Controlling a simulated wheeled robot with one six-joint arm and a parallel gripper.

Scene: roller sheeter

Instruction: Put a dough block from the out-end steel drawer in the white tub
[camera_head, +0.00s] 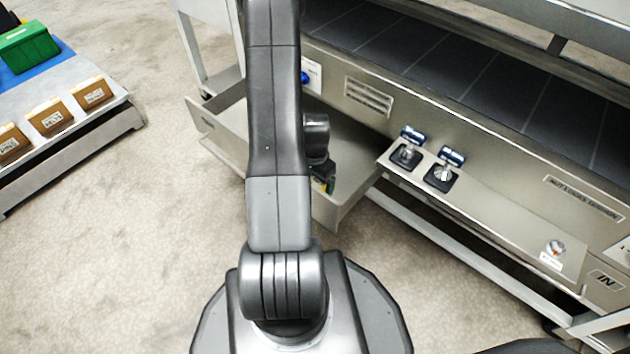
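A steel drawer (215,127) stands open from the machine, at the end away from the "IN" label. My arm reaches over it and hides much of its inside. My gripper (323,183) shows only in part, low in the drawer beside the arm link. Its fingers are too small and hidden to tell whether they are open or hold anything. A small yellow-green patch shows by it and I cannot tell what it is. No dough block can be made out. The white tub is not in view.
The roller sheeter's front panel (440,130) with a dark belt (450,65) runs along the right. A ledge with two knobs (441,174) juts out beside the drawer. The floor between is clear.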

